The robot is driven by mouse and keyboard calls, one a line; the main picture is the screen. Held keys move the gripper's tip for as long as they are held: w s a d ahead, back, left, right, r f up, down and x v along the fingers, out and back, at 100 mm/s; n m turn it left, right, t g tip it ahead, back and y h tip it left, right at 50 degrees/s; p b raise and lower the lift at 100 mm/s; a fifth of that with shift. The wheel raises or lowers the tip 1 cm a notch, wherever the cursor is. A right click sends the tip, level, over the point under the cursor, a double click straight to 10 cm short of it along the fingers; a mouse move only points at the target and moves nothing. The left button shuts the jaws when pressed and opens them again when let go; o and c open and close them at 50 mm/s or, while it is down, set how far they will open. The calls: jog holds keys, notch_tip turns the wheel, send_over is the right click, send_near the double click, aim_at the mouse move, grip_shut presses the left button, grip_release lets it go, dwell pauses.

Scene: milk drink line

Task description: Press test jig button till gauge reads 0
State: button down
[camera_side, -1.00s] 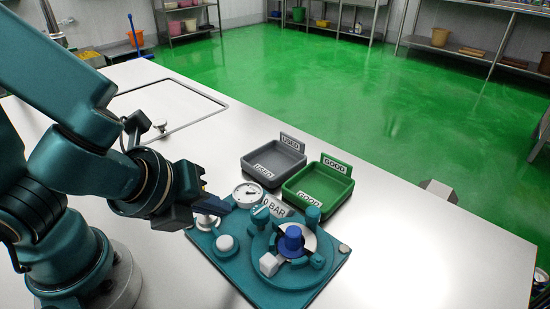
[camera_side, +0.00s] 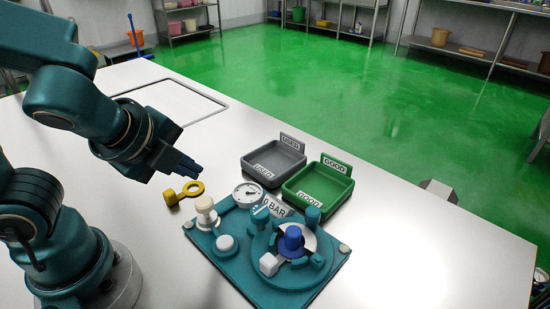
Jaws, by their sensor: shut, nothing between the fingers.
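The teal test jig (camera_side: 235,272) lies on the table. A round white gauge (camera_side: 247,194) stands at its back edge, beside a label (camera_side: 275,208) reading "0 BAR"; the needle is too small to read. A low round white button (camera_side: 226,244) sits at the jig's left, and a taller cream knob (camera_side: 205,210) stands behind it. A blue capped part (camera_side: 291,240) sits in the round fixture at the right, with a white block (camera_side: 269,264) in front. My gripper (camera_side: 197,172) is shut and empty, raised behind and left of the cream knob, touching nothing.
A yellow ring-ended tool (camera_side: 184,192) lies on the table below my gripper. A grey tray marked USED (camera_side: 250,173) and a green tray marked GOOD (camera_side: 341,196) stand behind the jig, both empty. The table's right side is clear.

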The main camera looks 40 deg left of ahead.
jog(key=s+r+n+h, duration=0.1)
jog(key=n, duration=0.4)
jog(key=s+d+n, duration=0.1)
jog(key=n, duration=0.5)
jog(key=s+r+n+g+h, duration=0.1)
jog(key=s+n, duration=0.1)
jog(key=n, duration=0.3)
jog(key=shift+d+r+n+h, duration=0.15)
jog(key=shift+r+n+h, duration=0.15)
